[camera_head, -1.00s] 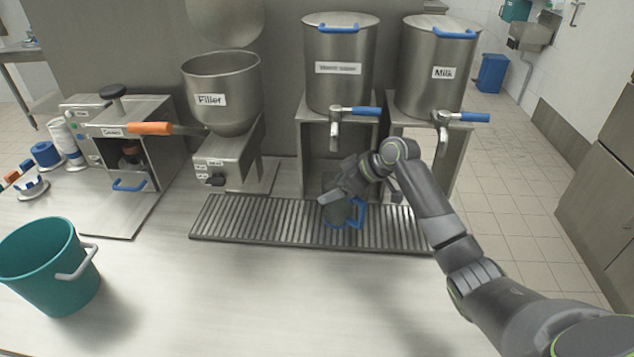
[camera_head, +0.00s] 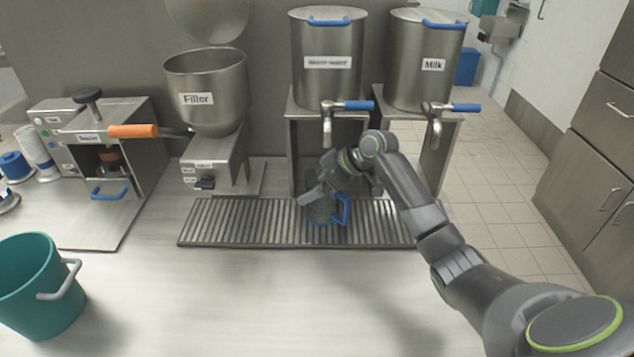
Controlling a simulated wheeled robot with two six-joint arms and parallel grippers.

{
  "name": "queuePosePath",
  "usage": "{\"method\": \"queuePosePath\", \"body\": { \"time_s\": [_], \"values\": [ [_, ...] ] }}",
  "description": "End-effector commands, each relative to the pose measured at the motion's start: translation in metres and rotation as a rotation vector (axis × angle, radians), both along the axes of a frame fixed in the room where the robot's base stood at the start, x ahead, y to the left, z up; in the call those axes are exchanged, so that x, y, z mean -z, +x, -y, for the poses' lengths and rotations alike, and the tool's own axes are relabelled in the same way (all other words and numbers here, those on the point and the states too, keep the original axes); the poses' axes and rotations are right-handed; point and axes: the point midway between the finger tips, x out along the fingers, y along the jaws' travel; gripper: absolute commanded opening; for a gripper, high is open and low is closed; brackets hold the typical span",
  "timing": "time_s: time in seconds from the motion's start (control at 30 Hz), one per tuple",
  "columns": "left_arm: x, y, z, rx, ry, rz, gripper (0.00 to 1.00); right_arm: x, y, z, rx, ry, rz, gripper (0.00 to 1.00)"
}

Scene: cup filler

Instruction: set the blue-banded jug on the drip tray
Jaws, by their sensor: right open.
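The blue-banded jug (camera_head: 322,210), a clear vessel with a blue handle, stands upright on the slatted drip tray (camera_head: 225,222), below the tap of the middle tank. My right gripper (camera_head: 312,192) is open at the jug's upper part, and partly hides its rim. I cannot tell whether the fingers touch the jug. My left gripper is not in view.
A teal bucket (camera_head: 38,290) stands at the front left. The filler (camera_head: 205,100), the middle tank (camera_head: 328,60) and the milk tank (camera_head: 425,65) stand behind the tray. The counter in front of the tray is clear.

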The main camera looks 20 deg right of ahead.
Motion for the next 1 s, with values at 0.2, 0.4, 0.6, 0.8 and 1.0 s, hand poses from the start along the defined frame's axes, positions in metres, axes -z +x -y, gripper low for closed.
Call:
{"method": "queuePosePath", "body": {
  "time_s": [0.2, 0.4, 0.6, 0.8, 1.0],
  "values": [
    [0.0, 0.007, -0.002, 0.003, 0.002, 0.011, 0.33, -0.01, -0.005, 0.007, 0.001, -0.004, 0.004, 0.98],
    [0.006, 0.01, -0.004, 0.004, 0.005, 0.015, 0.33, -0.037, -0.025, 0.027, 0.002, -0.006, 0.005, 0.98],
    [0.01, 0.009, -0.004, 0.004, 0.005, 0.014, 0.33, -0.065, -0.045, 0.045, 0.001, -0.006, 0.002, 0.98],
    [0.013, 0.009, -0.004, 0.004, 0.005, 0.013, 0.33, -0.082, -0.057, 0.056, 0.001, -0.002, 0.001, 0.98],
    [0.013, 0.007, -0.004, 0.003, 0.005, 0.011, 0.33, -0.088, -0.061, 0.059, 0.0, 0.0, 0.0, 0.98]
  ]
}}
